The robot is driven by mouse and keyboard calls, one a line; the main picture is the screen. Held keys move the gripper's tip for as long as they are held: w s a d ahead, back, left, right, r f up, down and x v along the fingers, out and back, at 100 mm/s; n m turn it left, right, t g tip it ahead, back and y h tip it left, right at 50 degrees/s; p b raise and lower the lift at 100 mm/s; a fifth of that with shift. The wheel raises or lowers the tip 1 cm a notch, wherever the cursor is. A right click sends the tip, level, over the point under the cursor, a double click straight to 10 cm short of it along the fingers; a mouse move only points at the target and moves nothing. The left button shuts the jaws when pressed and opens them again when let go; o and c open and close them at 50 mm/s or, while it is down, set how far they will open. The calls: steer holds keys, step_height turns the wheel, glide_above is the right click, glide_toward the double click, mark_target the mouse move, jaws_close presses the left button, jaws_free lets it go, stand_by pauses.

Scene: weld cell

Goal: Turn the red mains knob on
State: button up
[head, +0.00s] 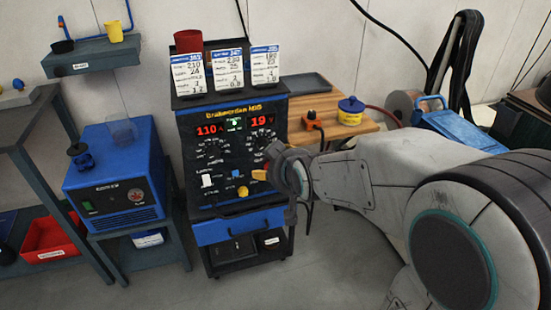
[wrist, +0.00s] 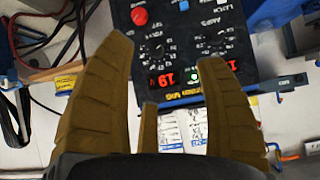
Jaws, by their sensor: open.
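The red mains knob (wrist: 139,16) shows in the wrist view at the top, on the dark front panel of the welder (wrist: 185,15). In the head view I cannot make it out; my gripper covers that lower right part of the panel. The welder (head: 200,125) stands on a cart, with its red displays lit at 110 and 19. My gripper (head: 262,175) is in front of the panel's lower right. In the wrist view its brown fingers (wrist: 166,55) are spread wide with nothing between them. The red knob lies beyond the fingertips, apart from them.
Cards (head: 229,70) and a red cup (head: 188,41) stand on top of the welder. A blue machine (head: 115,180) is on a stand to the left. Grey floor is clear in front.

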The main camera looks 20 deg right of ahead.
steer(key=shift+s+a+r+g+p, duration=0.15)
steer(key=shift+s+r+g+p, duration=0.15)
steer(key=shift+s+r+p, duration=0.3)
steer(key=shift+s, duration=0.15)
steer(key=shift+r, duration=0.1)
steer(key=s+r+g+p, duration=0.3)
steer(key=s+r+p, duration=0.5)
steer(key=s, duration=0.3)
steer(key=s+r+g+p, duration=0.3)
steer(key=s+r+p, duration=0.4)
steer(key=s+p, duration=0.3)
steer(key=shift+s+r, duration=0.35)
steer(key=shift+s, duration=0.05)
stand_by(0.7)
